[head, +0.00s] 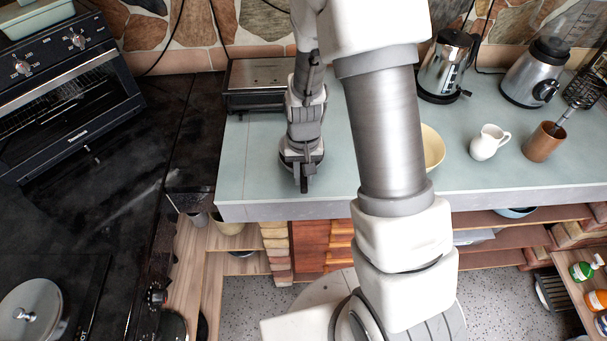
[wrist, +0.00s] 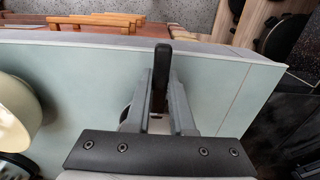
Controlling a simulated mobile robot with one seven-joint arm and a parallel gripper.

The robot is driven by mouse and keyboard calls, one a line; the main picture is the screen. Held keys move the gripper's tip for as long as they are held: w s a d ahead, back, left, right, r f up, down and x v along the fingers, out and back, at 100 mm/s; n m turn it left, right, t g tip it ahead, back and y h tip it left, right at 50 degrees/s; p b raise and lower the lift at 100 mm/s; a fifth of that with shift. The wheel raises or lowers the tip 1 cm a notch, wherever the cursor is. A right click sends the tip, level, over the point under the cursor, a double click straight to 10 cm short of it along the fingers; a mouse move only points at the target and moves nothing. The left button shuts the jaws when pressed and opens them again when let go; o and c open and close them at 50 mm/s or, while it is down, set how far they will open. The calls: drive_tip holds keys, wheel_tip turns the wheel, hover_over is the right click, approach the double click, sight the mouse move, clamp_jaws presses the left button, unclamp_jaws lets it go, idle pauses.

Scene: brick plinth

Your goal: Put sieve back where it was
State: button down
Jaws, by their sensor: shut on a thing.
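My gripper (head: 303,168) is low over the pale green worktop, near its front edge and left of my arm. It is shut on the dark handle of the sieve (head: 304,185). In the wrist view, the sieve's handle (wrist: 161,68) stands out between the two grey fingers of my gripper (wrist: 168,88) and points toward the worktop's front edge. The rest of the sieve is mostly hidden under the gripper, with a small light, rounded part at the left finger. I cannot tell whether it touches the worktop.
The worktop (head: 254,160) is clear around the gripper. A grill (head: 262,82) stands behind it. A cream bowl (head: 432,148) is partly behind my arm. To the right are a white jug (head: 489,142), a brown cup (head: 545,143) with a utensil, a kettle (head: 446,65) and a blender (head: 533,75).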

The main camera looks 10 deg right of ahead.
drive_tip(key=shift+f+b, duration=0.65)
drive_tip(key=c, duration=0.8)
unclamp_jaws()
drive_tip(key=shift+r, duration=0.1)
drive_tip(key=shift+r, duration=0.1)
drive_tip(key=shift+r+p, duration=0.65)
drive_tip(key=shift+p, duration=0.15)
wheel_tip(320, 180, up, 12)
drive_tip(key=f, duration=0.1)
drive_tip(key=shift+s+d+r+n+t, duration=0.35)
drive_tip(key=shift+s+r+t, duration=0.6)
drive_tip(key=shift+s+r, duration=1.9)
drive_tip(key=shift+s+d+r+n+t, duration=0.35)
drive_tip(key=shift+s+r+t, duration=0.55)
drive_tip(key=shift+s+r, duration=1.9)
drive_tip(key=shift+s+d+r+n+t, duration=0.35)
drive_tip(key=shift+s+r+t, duration=0.6)
drive_tip(key=shift+s+r, duration=1.9)
